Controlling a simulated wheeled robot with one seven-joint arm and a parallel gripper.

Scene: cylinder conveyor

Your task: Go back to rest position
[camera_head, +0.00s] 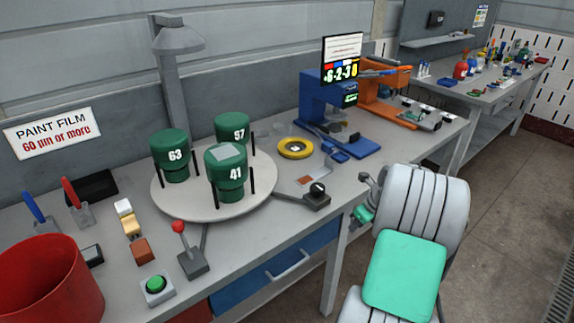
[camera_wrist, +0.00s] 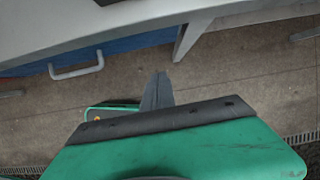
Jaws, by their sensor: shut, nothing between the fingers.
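My gripper (camera_wrist: 157,76) is shut and empty. In the wrist view its dark fingers point toward the workbench edge, over the concrete floor. In the head view my grey and green arm is at the right, in front of the bench, and hides most of the gripper. Green cylinders marked 63 (camera_head: 175,157), 57 (camera_head: 232,128) and 41 (camera_head: 225,177) stand upright on the round pale turntable (camera_head: 259,199). My gripper is apart from them.
Bare floor (camera_head: 500,215) lies at the right.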

